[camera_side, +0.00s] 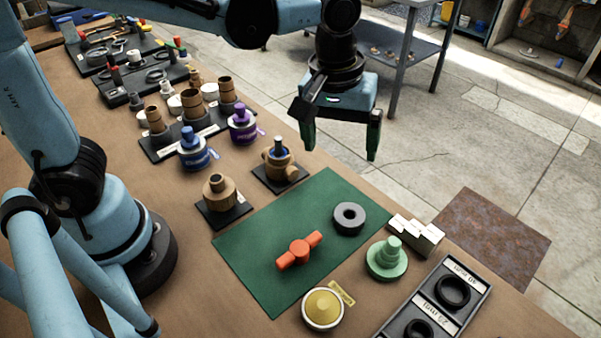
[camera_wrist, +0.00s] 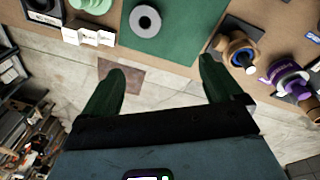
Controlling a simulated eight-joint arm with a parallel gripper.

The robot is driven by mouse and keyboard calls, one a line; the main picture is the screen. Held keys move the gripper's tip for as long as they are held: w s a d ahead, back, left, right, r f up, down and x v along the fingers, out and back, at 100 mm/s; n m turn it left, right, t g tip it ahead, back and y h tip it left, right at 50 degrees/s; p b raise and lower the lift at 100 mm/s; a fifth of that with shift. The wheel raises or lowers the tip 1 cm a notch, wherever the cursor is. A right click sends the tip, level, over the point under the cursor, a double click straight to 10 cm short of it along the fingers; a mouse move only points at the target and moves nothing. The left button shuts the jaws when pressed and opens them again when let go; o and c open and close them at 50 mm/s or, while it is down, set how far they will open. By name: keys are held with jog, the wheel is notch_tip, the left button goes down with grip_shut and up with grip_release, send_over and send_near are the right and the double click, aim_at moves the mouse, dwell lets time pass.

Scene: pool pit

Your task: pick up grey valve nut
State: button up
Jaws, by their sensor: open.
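The grey valve nut (camera_side: 349,218) is a thick dark grey ring with a round hole. It lies flat on the green mat (camera_side: 262,228), near the mat's right edge. In the wrist view the grey valve nut (camera_wrist: 145,19) shows at the top, on the green mat (camera_wrist: 180,40), beyond the fingertips. My gripper (camera_side: 339,146) is open and empty, with its fingers pointing down. It hangs above and behind the nut in the side view, clear of it. In the wrist view my gripper (camera_wrist: 160,72) has its two green fingers wide apart, with floor between them.
An orange-red valve handle (camera_side: 300,250) shares the mat. White blocks (camera_side: 416,235) and a pale green stepped part (camera_side: 387,259) stand right of the nut. A wooden valve (camera_side: 279,160) stands left of it. A black tray (camera_side: 440,300) and yellow-topped part (camera_side: 323,309) are in front.

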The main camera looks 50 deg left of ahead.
jog(key=n+g, duration=0.1)
jog(key=n, duration=0.1)
send_over(351, 209)
jog(key=s+d, duration=0.1)
jog(key=f, duration=0.2)
jog(key=shift+y, duration=0.3)
jog(key=shift+a+f, duration=0.15)
jog(key=shift+f, duration=5.6)
jog(key=c, duration=1.1)
jog(key=shift+r, duration=0.1)
